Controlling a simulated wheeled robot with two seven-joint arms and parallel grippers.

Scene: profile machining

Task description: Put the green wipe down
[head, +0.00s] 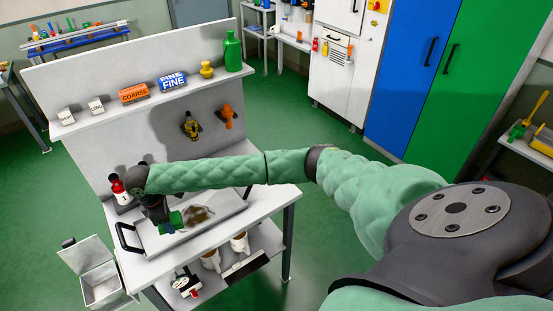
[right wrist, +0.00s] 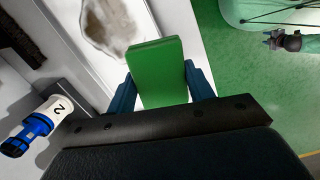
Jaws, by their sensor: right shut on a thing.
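The green wipe (right wrist: 158,72) is a flat green block held between the two blue fingers of my right gripper (right wrist: 160,88). In the head view, the wipe (head: 174,221) shows partly behind my right gripper (head: 162,217), over the worktable. A pale tray or plate (head: 222,217) with a brown smudge (head: 197,216) lies to the right of the wipe. The smudge also shows in the right wrist view (right wrist: 108,25), just beyond the wipe. I cannot tell whether the wipe touches the surface below. My left gripper is in neither view.
A red bottle (head: 118,189) stands at the table's left; a blue-and-white bottle marked 2 (right wrist: 38,123) shows in the right wrist view. A shelf (head: 140,104) behind holds coarse and fine blocks and a green bottle (head: 232,50). An open bin (head: 98,285) stands at front left.

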